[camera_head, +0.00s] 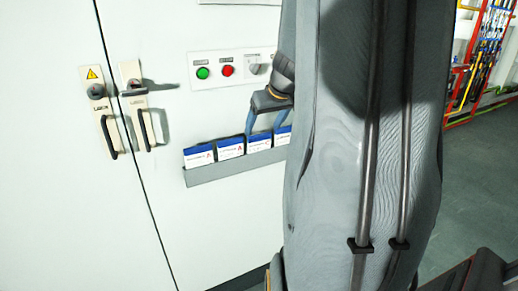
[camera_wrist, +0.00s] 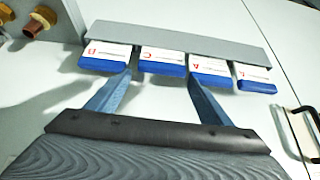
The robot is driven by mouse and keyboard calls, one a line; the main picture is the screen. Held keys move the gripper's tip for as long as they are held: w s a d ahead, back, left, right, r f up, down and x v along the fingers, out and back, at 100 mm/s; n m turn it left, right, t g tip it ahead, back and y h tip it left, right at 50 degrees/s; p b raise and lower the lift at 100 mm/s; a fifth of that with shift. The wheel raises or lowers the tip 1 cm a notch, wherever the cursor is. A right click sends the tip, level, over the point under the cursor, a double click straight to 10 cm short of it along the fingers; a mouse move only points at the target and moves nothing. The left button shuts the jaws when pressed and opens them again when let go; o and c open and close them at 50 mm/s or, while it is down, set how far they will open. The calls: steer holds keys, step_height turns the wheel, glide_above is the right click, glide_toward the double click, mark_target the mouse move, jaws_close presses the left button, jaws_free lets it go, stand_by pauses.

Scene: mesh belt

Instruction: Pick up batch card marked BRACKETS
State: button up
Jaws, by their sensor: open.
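Several white cards with blue top bands stand in a grey holder (camera_head: 236,166) on a white cabinet front. In the wrist view the holder (camera_wrist: 180,41) appears upside down, with a card marked B (camera_wrist: 104,55), one marked C (camera_wrist: 163,57), one marked A (camera_wrist: 211,67) and a rightmost card (camera_wrist: 255,75). The printed words are too small to read, so I cannot tell which card says BRACKETS. My gripper (camera_wrist: 160,76) is open and empty, its blue fingers around the blue end of the C card. In the head view my gripper (camera_head: 263,129) is just above the holder, partly behind my arm.
Above the holder is a panel with a green button (camera_head: 202,73), a red button (camera_head: 228,71) and a knob. Two door handles (camera_head: 108,130) stick out at the left. Brass fittings (camera_wrist: 40,20) show in the wrist view's upper left corner. A red rack stands far right.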

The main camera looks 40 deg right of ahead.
mark_target(259, 135)
steer(key=shift+p+x, duration=0.55)
steer(key=shift+x, duration=2.35)
steer(key=shift+a, duration=0.1)
steer(key=c, duration=0.7)
